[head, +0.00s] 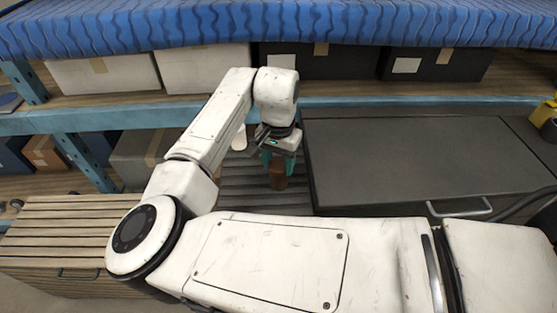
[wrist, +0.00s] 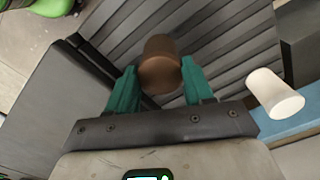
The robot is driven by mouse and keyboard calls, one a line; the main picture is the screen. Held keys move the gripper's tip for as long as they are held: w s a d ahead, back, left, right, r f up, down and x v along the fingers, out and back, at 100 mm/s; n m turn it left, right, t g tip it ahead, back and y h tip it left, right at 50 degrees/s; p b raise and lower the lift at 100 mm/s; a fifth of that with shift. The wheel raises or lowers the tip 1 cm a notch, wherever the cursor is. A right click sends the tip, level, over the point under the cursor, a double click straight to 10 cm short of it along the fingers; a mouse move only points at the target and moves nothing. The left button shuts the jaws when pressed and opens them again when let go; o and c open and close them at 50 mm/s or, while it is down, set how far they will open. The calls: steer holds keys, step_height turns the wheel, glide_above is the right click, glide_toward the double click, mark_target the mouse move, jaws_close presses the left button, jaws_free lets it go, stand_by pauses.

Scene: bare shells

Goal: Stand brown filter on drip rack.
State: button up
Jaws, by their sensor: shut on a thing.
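The brown filter (wrist: 160,66) is a short brown cylinder held between the green fingers of my gripper (wrist: 160,88) in the wrist view. In the head view the brown filter (head: 277,176) shows below my gripper (head: 278,160). The grey ribbed drip rack (head: 245,195) lies beneath it, and its slats (wrist: 225,40) fill the top of the wrist view. The filter looks upright over the rack. I cannot tell whether its base touches the slats.
A white cylinder (wrist: 273,93) stands near the rack's edge, also in the head view (head: 239,138). A dark flat-topped cabinet (head: 410,155) adjoins the rack on the right. A slatted wooden bench (head: 60,225) is at left. Shelves with boxes (head: 205,67) run behind.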

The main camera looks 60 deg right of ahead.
mark_target(279, 166)
steer(key=shift+f, duration=0.15)
steer(key=o, duration=1.4)
steer(key=shift+c, duration=0.2)
step_height(279, 166, up, 12)
steer(key=b, duration=0.1)
steer(key=shift+r+b, duration=0.2)
steer(key=shift+b, duration=0.15)
